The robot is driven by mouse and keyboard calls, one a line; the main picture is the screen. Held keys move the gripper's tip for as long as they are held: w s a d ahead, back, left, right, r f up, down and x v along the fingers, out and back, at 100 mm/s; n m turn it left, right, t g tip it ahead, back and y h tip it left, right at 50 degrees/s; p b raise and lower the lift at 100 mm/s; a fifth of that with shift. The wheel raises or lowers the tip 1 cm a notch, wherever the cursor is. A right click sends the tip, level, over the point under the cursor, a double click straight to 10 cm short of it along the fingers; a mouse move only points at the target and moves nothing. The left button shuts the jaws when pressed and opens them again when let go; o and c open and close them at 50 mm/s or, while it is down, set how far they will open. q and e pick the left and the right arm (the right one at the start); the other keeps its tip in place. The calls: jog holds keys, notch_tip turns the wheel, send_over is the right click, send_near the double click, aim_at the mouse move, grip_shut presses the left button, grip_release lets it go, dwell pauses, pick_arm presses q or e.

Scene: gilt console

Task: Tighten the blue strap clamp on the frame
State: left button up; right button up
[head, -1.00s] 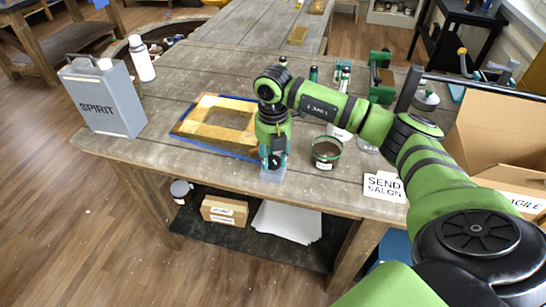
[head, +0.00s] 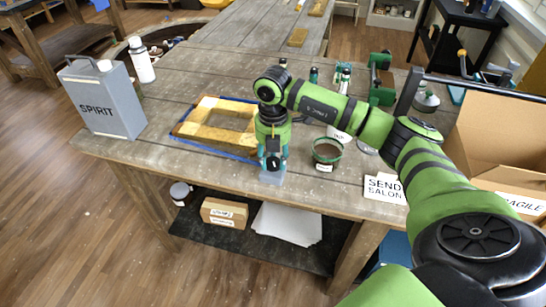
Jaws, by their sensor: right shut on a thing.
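The wooden frame (head: 238,137) lies flat on the workbench, left of my right gripper. The blue strap (head: 205,148) runs along the bench just in front of the frame, with a visible gap at its right part, and leads towards my right gripper. My right gripper (head: 272,164) points down at the bench's front edge, shut on the strap clamp's end, mostly hidden by the fingers. A pale translucent block (head: 271,177) shows just under the fingertips. My left gripper is out of view.
A green-rimmed pot (head: 326,153) stands close right of the gripper, with a "SEND SALON" card (head: 384,187) beyond it. A grey spirit can (head: 103,100) and white bottle (head: 140,60) stand at left. A cardboard box (head: 500,140) is at right.

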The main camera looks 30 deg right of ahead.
aim_at(273, 161)
jog(key=o, duration=1.1)
jog(key=shift+r, duration=0.1)
jog(key=shift+o, duration=0.2)
notch_tip(273, 161, up, 12)
